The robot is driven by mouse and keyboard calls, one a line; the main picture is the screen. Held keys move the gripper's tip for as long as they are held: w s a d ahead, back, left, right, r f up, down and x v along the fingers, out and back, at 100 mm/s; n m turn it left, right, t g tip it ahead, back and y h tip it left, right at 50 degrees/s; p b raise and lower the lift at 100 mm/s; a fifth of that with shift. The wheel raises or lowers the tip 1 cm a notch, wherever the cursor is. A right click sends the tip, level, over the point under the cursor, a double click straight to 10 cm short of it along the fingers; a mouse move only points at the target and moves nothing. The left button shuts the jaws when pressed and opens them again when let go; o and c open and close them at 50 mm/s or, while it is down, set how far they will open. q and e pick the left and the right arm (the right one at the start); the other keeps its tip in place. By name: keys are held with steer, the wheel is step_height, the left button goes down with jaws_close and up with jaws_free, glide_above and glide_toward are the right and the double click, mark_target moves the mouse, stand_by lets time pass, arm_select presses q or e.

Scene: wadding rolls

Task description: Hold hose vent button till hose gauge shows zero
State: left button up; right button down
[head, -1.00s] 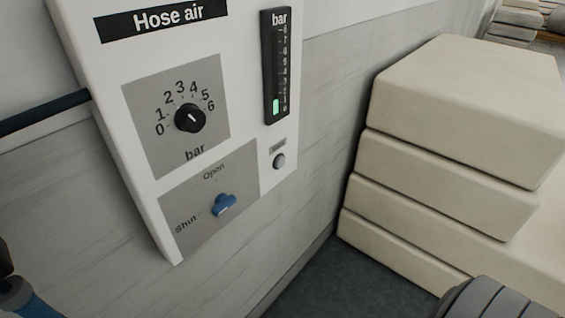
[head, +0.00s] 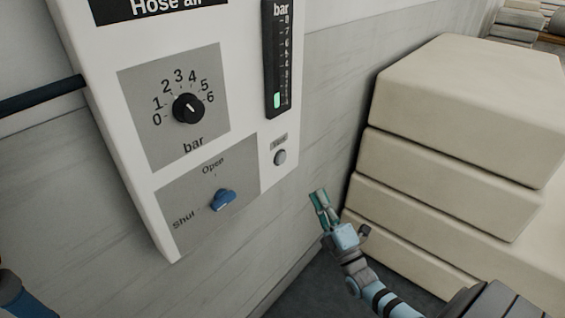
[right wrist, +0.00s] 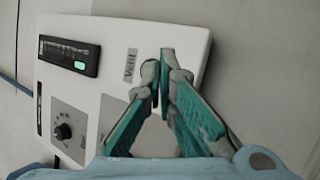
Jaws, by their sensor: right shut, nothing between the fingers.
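The white hose air panel (head: 278,188) hangs on the wall. Its upright bar gauge (head: 271,45) shows a short green column near the bottom of the scale, and the gauge also shows in the right wrist view (right wrist: 50,47). The round grey vent button (head: 280,157) is below the gauge, under a small label. My left gripper is out of view.
The panel also carries a black bar dial (head: 188,108) and a blue Open/Shut valve handle (head: 222,199). A dark hose (head: 40,95) meets its left side. Stacked cream wadding slabs (head: 460,105) stand close on the right. A narrow gap lies between the slabs and the wall.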

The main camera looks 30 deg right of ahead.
mark_target(281, 158)
step_height(281, 158, up, 7)
steer(key=s+n+t, duration=0.1)
steer(key=n+t, duration=0.1)
steer(key=shift+t, duration=0.4)
steer(key=shift+d, duration=0.1)
steer(key=w+a+b, duration=0.2)
steer(key=w+b, duration=0.4)
steer(key=w, duration=0.2)
steer(key=shift+w+a, duration=0.15)
steer(key=shift+a, duration=0.15)
steer(key=shift+w, duration=0.15)
stand_by(0.6)
steer(key=shift+w+a, duration=0.1)
steer(key=shift+w, duration=0.15)
